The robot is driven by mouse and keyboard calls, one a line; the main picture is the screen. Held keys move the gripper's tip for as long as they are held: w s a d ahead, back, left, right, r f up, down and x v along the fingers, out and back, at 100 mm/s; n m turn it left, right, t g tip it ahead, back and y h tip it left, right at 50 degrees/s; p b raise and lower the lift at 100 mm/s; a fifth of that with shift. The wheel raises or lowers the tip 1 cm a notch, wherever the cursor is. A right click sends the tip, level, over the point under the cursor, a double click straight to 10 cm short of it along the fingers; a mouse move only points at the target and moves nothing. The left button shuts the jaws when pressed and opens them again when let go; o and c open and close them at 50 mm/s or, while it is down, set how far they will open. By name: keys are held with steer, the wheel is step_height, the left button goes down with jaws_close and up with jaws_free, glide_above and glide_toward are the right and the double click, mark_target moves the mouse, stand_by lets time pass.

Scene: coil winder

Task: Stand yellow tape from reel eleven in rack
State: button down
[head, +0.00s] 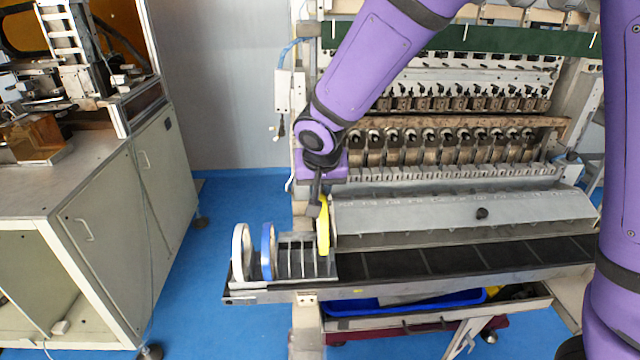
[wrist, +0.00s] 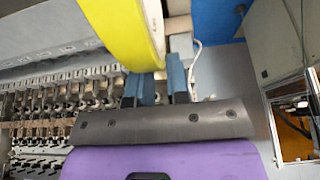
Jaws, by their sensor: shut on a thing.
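The yellow tape (head: 323,225) is a roll seen nearly edge-on, held upright in my gripper (head: 318,204) at the right end of the rack. In the wrist view the yellow tape (wrist: 128,32) lies at the fingers of my gripper (wrist: 160,88), which is shut on its edge. The rack (head: 296,262) has thin upright dividers and stands at the left end of the machine's front shelf. A white tape (head: 238,254) and a blue tape (head: 268,250) stand upright in its left part. I cannot tell whether the yellow tape's lower edge touches the rack.
The coil winder's grey sloped cover (head: 460,212) lies just right of the yellow tape. A dark shelf (head: 430,262) runs along the front, with a blue tray (head: 400,304) below. A grey cabinet (head: 120,210) stands at left, with blue floor between.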

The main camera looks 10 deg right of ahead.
steer(key=shift+f, duration=0.15)
steer(key=shift+f, duration=1.1)
stand_by(0.4)
steer(key=shift+f, duration=2.3)
steer(key=c, duration=1.4)
jaws_free()
steer(key=shift+o, duration=0.2)
